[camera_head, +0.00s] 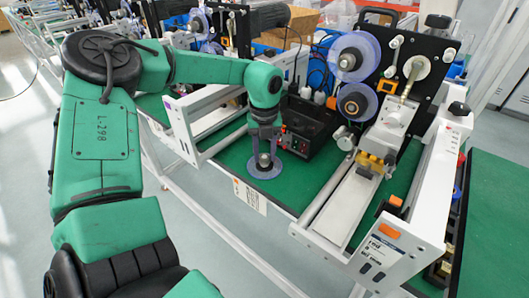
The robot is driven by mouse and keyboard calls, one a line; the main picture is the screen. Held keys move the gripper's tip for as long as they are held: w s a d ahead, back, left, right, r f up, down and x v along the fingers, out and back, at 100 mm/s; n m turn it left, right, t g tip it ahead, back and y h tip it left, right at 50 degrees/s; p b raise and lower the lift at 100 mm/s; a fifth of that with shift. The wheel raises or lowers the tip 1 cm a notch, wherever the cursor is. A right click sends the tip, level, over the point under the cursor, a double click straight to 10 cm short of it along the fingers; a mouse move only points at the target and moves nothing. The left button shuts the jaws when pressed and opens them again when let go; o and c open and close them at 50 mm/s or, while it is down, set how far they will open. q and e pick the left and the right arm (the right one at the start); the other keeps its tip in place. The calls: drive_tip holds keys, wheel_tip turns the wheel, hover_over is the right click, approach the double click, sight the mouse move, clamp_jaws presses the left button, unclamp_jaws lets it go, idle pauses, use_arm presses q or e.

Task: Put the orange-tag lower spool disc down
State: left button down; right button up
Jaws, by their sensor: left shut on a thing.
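My left gripper (264,148) points down, shut on a translucent blue-violet spool disc (264,171) with a dark and metal hub. The disc is level and at or just above the green tabletop (232,157), close to its front edge. I cannot tell whether it touches the surface. The coder machine (408,62) stands to the right, with an upper spool disc (355,55) and a lower spool disc (357,102) on its black plate. An orange square tag (385,86) is beside the lower one. My right gripper is not in view.
A black control box (309,124) stands just behind the held disc. A white rail frame (190,130) is at its left, and the white machine bed (350,200) is at its right. A paper label (250,196) hangs on the table's front edge. Green surface is free around the disc.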

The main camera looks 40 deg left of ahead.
sight(265, 156)
use_arm(q)
drive_tip(key=shift+c, duration=2.4)
unclamp_jaws()
drive_tip(key=shift+r, duration=0.35)
wheel_tip(265, 156, up, 12)
drive_tip(key=shift+f, duration=0.2)
drive_tip(key=shift+f, duration=0.1)
